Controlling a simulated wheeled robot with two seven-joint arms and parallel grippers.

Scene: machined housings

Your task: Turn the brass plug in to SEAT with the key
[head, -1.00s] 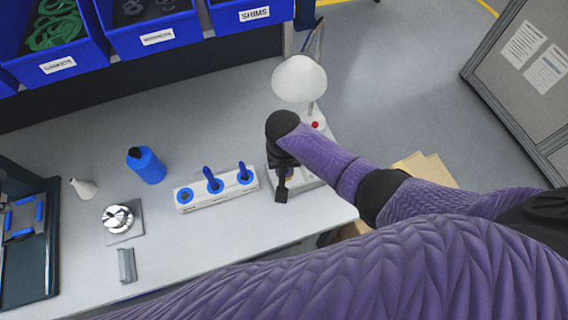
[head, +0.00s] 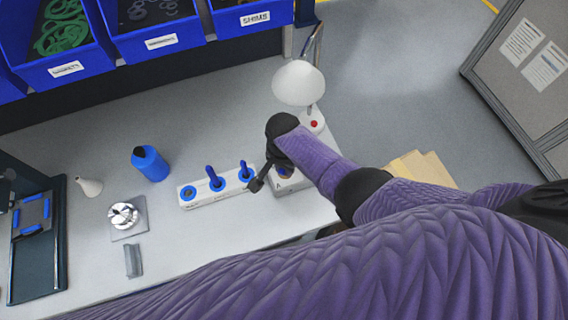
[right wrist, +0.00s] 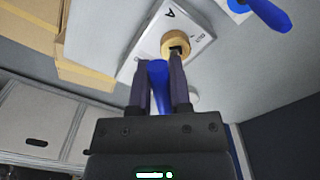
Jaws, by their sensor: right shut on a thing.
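The white housing (head: 290,184) marked A stands at the right end of the bench, mostly under my right arm in the head view. In the right wrist view the brass plug (right wrist: 175,40) sits on the housing (right wrist: 150,45) as a round ring with a dark socket. My right gripper (right wrist: 163,72) is shut on a blue key (right wrist: 158,80), its fingertips close to the plug. I cannot tell whether the key's tip is in the socket. In the head view my right gripper (head: 272,172) is over the housing. My left gripper is not in view.
A white rack (head: 205,195) left of the housing holds two blue keys; its left hole is empty. A white lamp (head: 298,83) and a red button (head: 314,124) stand behind. A blue bottle (head: 150,164) and a steel part (head: 124,215) are further left.

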